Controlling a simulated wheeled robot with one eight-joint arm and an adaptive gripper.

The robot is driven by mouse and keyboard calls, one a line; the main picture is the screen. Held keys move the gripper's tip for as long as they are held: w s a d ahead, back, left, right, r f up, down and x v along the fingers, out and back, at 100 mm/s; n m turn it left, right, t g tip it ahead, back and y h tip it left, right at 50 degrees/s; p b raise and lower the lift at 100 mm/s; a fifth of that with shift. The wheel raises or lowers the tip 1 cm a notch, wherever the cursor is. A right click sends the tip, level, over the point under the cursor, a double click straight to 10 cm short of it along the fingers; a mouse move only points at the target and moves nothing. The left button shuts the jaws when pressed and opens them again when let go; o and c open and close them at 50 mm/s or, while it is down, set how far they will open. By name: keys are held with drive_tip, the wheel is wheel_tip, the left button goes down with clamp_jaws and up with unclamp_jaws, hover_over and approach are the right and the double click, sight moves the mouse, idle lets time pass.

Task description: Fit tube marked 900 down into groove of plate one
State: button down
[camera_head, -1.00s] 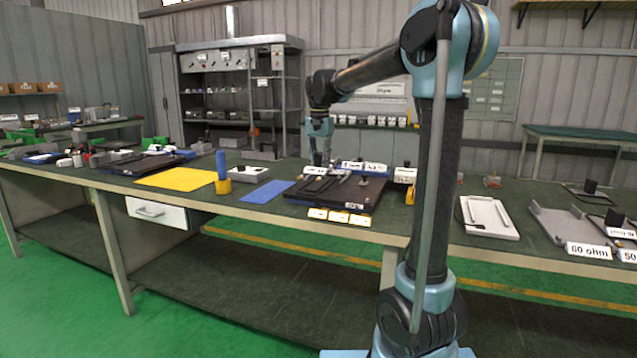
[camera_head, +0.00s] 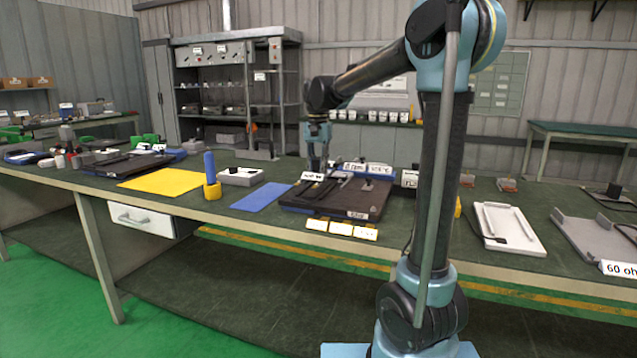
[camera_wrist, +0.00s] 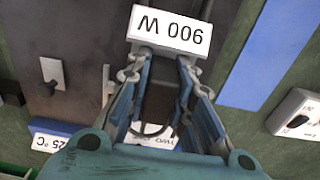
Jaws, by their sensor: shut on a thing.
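My gripper (camera_head: 316,165) is over the back left part of a dark plate (camera_head: 325,208) on the workbench. In the wrist view my gripper (camera_wrist: 166,62) is shut on the tube, whose white tag (camera_wrist: 170,32) reads 900 W upside down. A dark curved part (camera_wrist: 160,112) shows between the fingers; most of the tube is hidden by them. The dark plate (camera_wrist: 75,18) also shows in the wrist view, with a knob on it. A tag reading TWO (camera_wrist: 152,136) shows partly between the fingers. I cannot tell whether the tube touches the plate or a groove.
A white box with a knob (camera_wrist: 298,115) and a blue strip (camera_wrist: 258,60) lie right in the wrist view. Yellow (camera_head: 165,180) and blue (camera_head: 261,196) mats lie left of the plate. A blue cylinder (camera_head: 210,166) stands in a yellow holder. A white tray (camera_head: 508,230) lies right.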

sight(318, 159)
drive_tip(key=shift+s+f, duration=0.1)
drive_tip(key=shift+f, duration=2.05)
drive_tip(key=c, duration=1.4)
unclamp_jaws()
wheel_tip(318, 159, up, 12)
